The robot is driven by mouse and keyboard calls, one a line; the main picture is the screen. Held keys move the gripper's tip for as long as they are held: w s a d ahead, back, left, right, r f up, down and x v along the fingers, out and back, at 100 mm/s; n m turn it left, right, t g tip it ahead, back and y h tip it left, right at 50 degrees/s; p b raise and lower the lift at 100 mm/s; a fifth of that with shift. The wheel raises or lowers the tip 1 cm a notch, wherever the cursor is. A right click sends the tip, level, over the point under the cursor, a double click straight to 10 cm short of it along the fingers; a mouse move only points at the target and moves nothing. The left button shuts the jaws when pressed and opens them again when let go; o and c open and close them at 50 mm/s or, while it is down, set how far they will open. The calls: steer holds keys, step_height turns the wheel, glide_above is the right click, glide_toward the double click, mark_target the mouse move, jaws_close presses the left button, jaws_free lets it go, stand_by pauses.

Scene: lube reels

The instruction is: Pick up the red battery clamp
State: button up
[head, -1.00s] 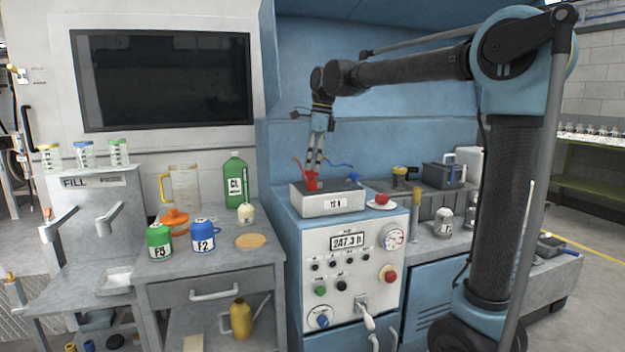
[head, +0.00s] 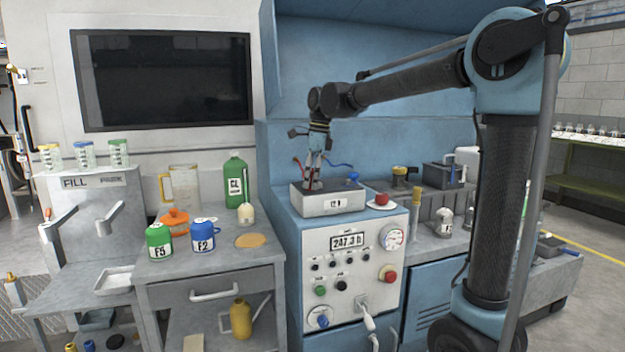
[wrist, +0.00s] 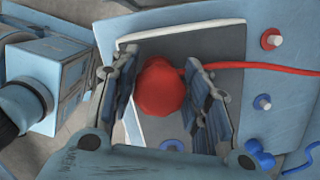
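The red battery clamp (wrist: 160,86) is a rounded red lump with a red cable running off to the right in the wrist view. It sits over the dark top of the pale battery box (head: 328,204), which stands on the control cabinet. My gripper (head: 314,184) is lowered onto the box top in the head view, where its fingers mostly hide the clamp. In the wrist view my gripper (wrist: 166,95) has its fingers spread on either side of the clamp, close to it. The fingers look open; whether either one touches the clamp is unclear.
A blue clamp (head: 352,178) is on the box's right side. A red-topped item on a white dish (head: 381,201) stands to the right. A red-ringed post (wrist: 271,40) and a blue-ringed post (wrist: 262,103) stand on the blue surface. The blue wall (head: 400,143) rises behind.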

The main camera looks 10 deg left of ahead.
steer(key=c, duration=0.6)
steer(key=shift+o, duration=0.2)
steer(key=shift+r, duration=0.1)
